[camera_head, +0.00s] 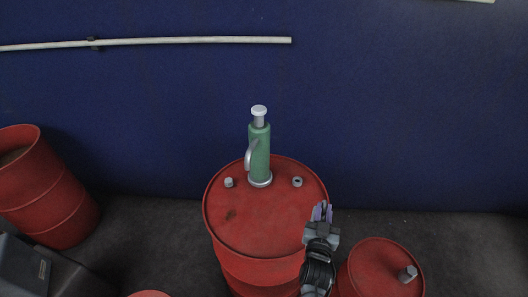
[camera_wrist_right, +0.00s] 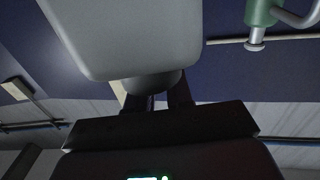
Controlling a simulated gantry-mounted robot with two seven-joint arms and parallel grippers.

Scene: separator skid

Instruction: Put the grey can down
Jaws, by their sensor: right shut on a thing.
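My right gripper (camera_head: 322,213) is at the right edge of the top of the large red drum, seen from above in the head view. In the right wrist view a pale grey can (camera_wrist_right: 140,35) fills the top of the picture, close to the camera. My right gripper's dark fingers sit on either side of its darker, round narrow part, and the gripper is shut on it. In the head view I cannot clearly make out the can, and I cannot tell whether it touches the drum. My left gripper is not in view.
A green pump (camera_head: 260,150) stands upright on the large red drum (camera_head: 255,222), with small grey caps nearby. A smaller red drum (camera_head: 375,270) is at lower right. A blue wall (camera_head: 420,110) with a pale pipe (camera_head: 190,41) is behind.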

